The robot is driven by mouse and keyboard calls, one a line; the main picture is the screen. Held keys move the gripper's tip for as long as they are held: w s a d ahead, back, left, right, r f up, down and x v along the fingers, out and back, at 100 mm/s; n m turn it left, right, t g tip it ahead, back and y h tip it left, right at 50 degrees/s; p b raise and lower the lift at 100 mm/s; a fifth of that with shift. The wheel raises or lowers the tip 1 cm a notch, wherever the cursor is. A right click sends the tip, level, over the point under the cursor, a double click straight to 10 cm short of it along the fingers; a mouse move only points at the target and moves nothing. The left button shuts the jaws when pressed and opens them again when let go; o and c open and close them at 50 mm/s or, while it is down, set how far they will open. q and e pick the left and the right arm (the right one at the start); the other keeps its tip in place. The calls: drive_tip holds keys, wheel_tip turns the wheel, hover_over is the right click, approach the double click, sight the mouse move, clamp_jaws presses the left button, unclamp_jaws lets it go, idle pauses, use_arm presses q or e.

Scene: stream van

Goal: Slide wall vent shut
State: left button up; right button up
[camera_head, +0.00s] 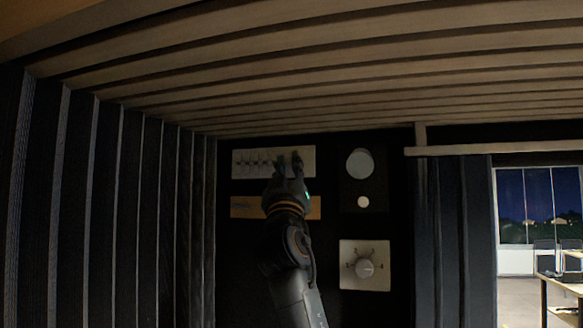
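The wall vent (243,158) is a pale panel with dark vertical slots, high on the dark back wall, left of centre. Slots show on its left part. My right gripper (288,160) points up in front of the vent's right part. Its two fingers show apart with pale panel between them. The gripper hides part of the vent, so I cannot tell whether a slider tab is between the fingers or whether they touch the panel. My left gripper is not in view.
A wooden strip (245,207) sits just below the vent, partly behind my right arm. To the right are a dark panel with a round pale disc (360,163) and a white dial plate (378,280). Ribbed side wall is at left, slatted ceiling above, an opening far right.

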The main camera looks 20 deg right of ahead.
drive_tip(key=o, duration=0.3)
drive_tip(key=shift+o, duration=0.7)
drive_tip(key=shift+w+a, duration=0.15)
drive_tip(key=shift+a, duration=0.2)
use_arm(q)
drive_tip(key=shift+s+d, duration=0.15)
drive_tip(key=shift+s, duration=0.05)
use_arm(e)
drive_tip(key=v, duration=1.2)
